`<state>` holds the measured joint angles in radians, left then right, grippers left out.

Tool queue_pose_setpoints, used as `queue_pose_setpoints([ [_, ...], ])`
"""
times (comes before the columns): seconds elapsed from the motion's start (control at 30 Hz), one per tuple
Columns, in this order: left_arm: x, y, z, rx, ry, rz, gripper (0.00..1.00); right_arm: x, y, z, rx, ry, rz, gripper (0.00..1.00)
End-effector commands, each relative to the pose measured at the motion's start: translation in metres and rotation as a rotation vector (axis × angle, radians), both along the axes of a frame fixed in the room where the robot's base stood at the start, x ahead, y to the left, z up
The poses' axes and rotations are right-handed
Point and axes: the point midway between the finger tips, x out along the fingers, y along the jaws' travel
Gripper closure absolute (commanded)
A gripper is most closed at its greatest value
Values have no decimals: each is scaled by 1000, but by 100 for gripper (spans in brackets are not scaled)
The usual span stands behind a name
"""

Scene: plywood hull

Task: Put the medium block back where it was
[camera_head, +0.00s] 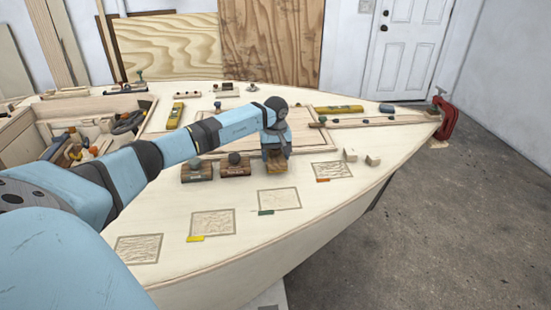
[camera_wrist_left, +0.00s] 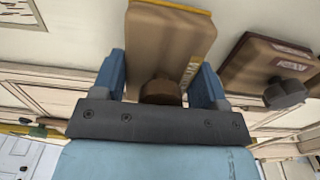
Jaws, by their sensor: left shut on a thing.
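My left gripper (camera_head: 277,154) is shut on a wooden block (camera_head: 282,167) low over the pale deck, right of two similar blocks. I cannot tell whether the held block touches the deck. In the left wrist view, the fingers (camera_wrist_left: 160,80) flank the brown knob of this held block (camera_wrist_left: 172,40), which has a yellow edge. A left block (camera_head: 197,173) and a middle block (camera_head: 235,168) sit in a row on the deck, each with a dark round knob. A neighbouring block (camera_wrist_left: 262,65) shows in the wrist view. The labels are too small to read. My right gripper is out of view.
The deck (camera_head: 180,265) carries several framed sketch-like patches, one (camera_head: 212,223) with a yellow tab and one (camera_head: 279,199) with a green tab. A yellow level (camera_head: 340,109) and a red clamp (camera_head: 448,120) are beyond.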

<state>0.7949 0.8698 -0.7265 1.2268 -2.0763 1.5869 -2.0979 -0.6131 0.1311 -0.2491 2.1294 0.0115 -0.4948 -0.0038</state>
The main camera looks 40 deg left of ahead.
Motion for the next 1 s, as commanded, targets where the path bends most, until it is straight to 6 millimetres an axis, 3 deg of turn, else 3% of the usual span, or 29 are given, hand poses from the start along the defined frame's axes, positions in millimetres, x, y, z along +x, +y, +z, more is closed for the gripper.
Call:
queue_pose_setpoints([
  [0.1,0,-1,-13,-2,-1,-1,59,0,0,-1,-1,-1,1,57],
  [0.47,0,0,-17,0,-1,-1,59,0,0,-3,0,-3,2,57],
  [0.5,0,0,-15,-1,-1,-1,24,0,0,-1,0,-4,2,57],
  [0.57,0,0,-15,-1,-1,-1,10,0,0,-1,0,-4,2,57],
  [0.87,0,0,-14,-1,-1,-1,8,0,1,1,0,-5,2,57],
  [1.0,1,0,-1,0,-3,-1,8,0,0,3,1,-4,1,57],
])
